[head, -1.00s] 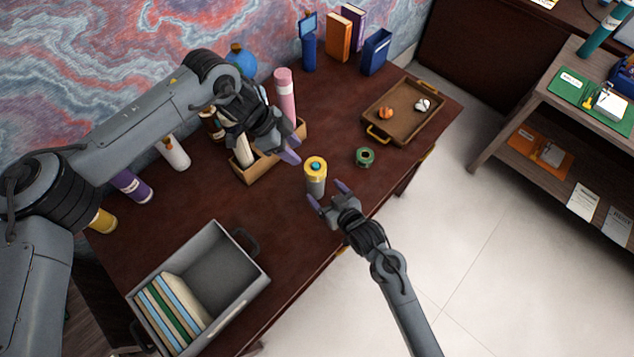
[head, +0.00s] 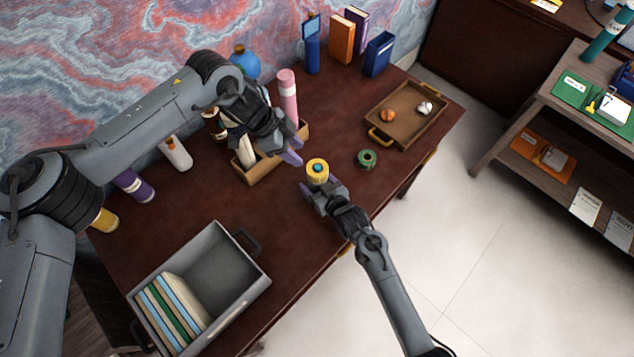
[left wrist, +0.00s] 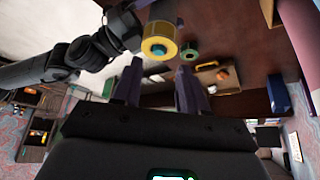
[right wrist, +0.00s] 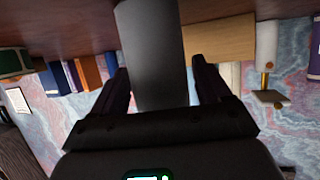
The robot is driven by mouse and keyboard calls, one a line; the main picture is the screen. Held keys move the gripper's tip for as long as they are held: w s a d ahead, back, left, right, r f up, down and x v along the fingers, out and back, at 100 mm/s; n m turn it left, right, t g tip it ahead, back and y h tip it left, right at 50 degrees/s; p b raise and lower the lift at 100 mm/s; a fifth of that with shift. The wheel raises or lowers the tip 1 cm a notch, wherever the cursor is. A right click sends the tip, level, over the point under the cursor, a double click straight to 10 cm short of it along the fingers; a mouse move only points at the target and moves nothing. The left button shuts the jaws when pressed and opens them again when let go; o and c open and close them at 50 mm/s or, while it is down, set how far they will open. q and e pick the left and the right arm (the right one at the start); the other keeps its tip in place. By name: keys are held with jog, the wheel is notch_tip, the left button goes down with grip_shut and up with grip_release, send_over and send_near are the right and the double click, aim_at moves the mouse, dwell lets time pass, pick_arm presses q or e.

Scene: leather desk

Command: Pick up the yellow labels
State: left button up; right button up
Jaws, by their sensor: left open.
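The yellow labels (head: 317,168) form a yellow ring with a blue centre on top of an upright grey cylinder near the desk's front edge. The ring also shows in the left wrist view (left wrist: 158,40). My right gripper (head: 322,190) is at the cylinder from the front, below the ring. In the right wrist view the grey cylinder (right wrist: 152,45) stands between its spread fingers; whether they touch it I cannot tell. My left gripper (head: 292,151) is open and empty, up and left of the ring, in front of the wooden box.
A green ring (head: 366,159) lies right of the labels. A brown tray (head: 380,140) with two small items is beyond it. A wooden box (head: 258,172) with bottles stands behind my left gripper. A grey bin (head: 215,235) of books is at front left.

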jog(key=c, duration=0.9)
pick_arm(q)
jog(key=o, duration=0.9)
